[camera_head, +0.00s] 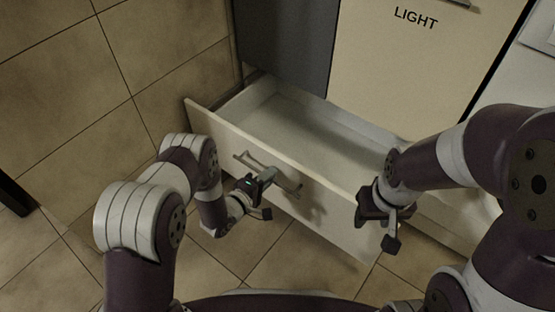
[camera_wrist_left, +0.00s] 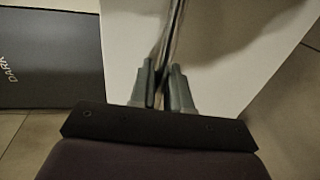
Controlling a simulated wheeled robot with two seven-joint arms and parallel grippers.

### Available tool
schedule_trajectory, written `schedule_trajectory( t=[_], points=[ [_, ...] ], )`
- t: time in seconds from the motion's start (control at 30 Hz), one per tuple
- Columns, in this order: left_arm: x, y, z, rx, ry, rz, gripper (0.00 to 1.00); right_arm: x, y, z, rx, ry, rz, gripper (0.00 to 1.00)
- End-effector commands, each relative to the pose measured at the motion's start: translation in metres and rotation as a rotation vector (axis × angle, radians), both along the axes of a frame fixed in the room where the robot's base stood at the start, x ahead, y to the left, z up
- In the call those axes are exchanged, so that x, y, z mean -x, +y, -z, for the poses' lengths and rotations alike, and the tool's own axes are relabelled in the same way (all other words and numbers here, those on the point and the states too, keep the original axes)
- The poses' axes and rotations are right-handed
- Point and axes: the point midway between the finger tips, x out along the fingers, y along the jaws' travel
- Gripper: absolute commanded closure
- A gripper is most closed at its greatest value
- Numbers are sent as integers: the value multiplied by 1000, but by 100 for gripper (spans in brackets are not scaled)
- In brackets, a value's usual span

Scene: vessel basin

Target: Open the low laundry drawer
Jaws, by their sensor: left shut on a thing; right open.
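The low laundry drawer (camera_head: 325,205) is pulled well out of the cabinet, and its pale empty inside shows in the head view. Its bar handle (camera_head: 243,160) is on the front panel. My left gripper (camera_head: 268,176) is shut on the handle, near its middle. In the left wrist view the two fingers (camera_wrist_left: 163,88) close around the thin handle (camera_wrist_left: 174,35) in front of the pale drawer front. My right gripper (camera_head: 378,222) is open and empty, beside the right end of the drawer front; I cannot tell whether it touches it.
A pale panel labelled LIGHT (camera_head: 415,60) and a dark grey panel (camera_head: 285,40) stand above the drawer. The dark panel marked DARK (camera_wrist_left: 45,60) shows in the left wrist view. A tiled wall is at left. Tiled floor (camera_head: 300,260) lies clear before the drawer.

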Motion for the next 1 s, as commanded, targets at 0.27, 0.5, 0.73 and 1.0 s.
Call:
schedule_trajectory(
  t=[0.27, 0.5, 0.73, 1.0],
  points=[
    [33, 25, -2, 1, 0, -2, 100, 0, 0, -21, 0, 0, 0, 53],
    [41, 31, 0, 1, -2, -1, 100, 0, 0, -24, 0, 0, 0, 53],
    [42, 31, 0, 0, -2, 0, 100, 0, 0, -23, 0, 0, 0, 53],
    [42, 31, 0, 0, -2, 0, 69, 0, 0, -23, 0, 0, 0, 53]
  ],
)
